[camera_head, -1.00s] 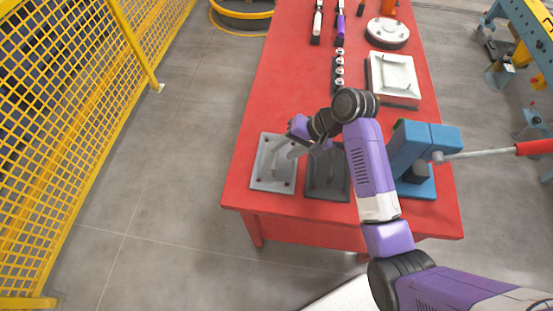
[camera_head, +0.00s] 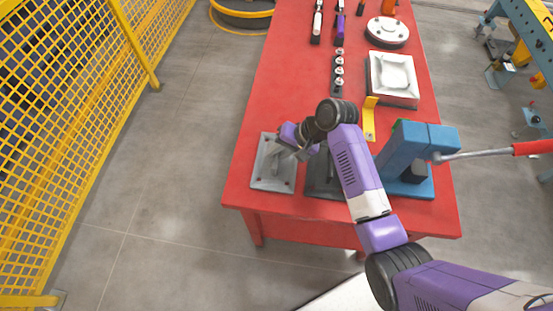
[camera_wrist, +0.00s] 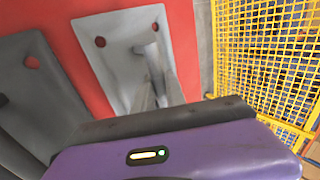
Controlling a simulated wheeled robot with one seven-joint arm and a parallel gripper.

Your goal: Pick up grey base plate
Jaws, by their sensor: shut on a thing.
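The grey base plate (camera_head: 267,182) lies flat at the near left corner of the red table. It is a light grey rectangle with small red-looking holes near its corners, and it also shows in the wrist view (camera_wrist: 122,70). My gripper (camera_head: 276,151) is over the plate's middle, pointing down and shut on the plate. The wrist view shows my fingers (camera_wrist: 151,60) close together at the plate's inner part. The exact contact is partly hidden by the fingers, and I see no clear gap under the plate.
A dark grey plate (camera_head: 322,186) lies just right of the base plate, partly under my arm. A blue press (camera_head: 405,150) with a long lever stands further right. A yellow bracket (camera_head: 369,122) and a white tray-like part (camera_head: 392,75) lie behind. Yellow fencing (camera_head: 60,110) stands left.

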